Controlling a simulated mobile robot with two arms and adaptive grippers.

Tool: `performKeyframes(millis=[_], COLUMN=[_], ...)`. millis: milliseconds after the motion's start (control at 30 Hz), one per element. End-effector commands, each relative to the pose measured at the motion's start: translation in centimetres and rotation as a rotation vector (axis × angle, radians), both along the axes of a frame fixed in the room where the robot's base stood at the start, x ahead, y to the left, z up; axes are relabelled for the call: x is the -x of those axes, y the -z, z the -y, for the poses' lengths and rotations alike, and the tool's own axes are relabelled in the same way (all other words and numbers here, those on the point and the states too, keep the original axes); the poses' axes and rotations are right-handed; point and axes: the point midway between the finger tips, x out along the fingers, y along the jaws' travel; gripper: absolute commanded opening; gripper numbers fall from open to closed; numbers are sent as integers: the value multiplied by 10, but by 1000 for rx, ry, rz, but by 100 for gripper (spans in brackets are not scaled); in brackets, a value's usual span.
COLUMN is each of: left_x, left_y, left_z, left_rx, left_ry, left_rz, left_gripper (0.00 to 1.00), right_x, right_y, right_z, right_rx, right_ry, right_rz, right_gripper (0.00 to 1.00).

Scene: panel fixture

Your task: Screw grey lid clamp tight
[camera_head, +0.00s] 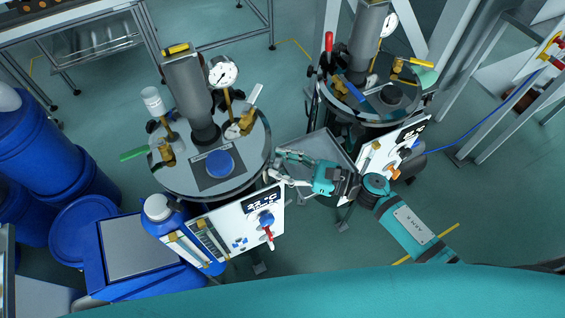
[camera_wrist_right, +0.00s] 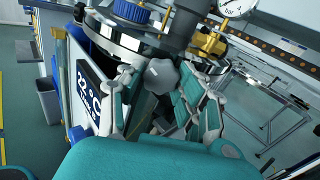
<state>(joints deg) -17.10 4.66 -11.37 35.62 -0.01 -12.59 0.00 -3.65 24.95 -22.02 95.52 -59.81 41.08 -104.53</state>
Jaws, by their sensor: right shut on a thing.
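The grey lid clamp is a lobed grey knob (camera_wrist_right: 162,74) at the rim of the near vessel's lid in the right wrist view. My right gripper (camera_head: 277,168) reaches in from the right to the right-hand edge of the round metal lid (camera_head: 240,183). In the right wrist view its fingers (camera_wrist_right: 160,90) stand on both sides of the knob, shut on it. In the head view the fingers mostly hide the knob. I cannot tell how tight the clamp is. My left gripper is not in view.
The lid carries a blue cap (camera_head: 219,163), a grey column (camera_head: 190,95) and a pressure gauge (camera_head: 223,73). A second vessel (camera_head: 372,103) stands behind my right arm. Blue barrels (camera_head: 45,140) stand at left.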

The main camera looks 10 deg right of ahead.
Motion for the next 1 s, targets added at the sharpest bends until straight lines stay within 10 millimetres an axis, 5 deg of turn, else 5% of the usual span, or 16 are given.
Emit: performKeyframes(millis=[100, 433, 1000], left_x=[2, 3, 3], left_y=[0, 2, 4], left_z=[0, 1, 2], left_rx=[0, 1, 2], left_ry=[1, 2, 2], left_rz=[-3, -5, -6], left_gripper=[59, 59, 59], right_x=[0, 0, 1], right_y=[0, 0, -1], right_z=[0, 0, 0], right_rx=[0, -28, -208], right_ry=[0, -1, 0], right_rz=[0, -55, -409], right_gripper=[3, 3, 3])
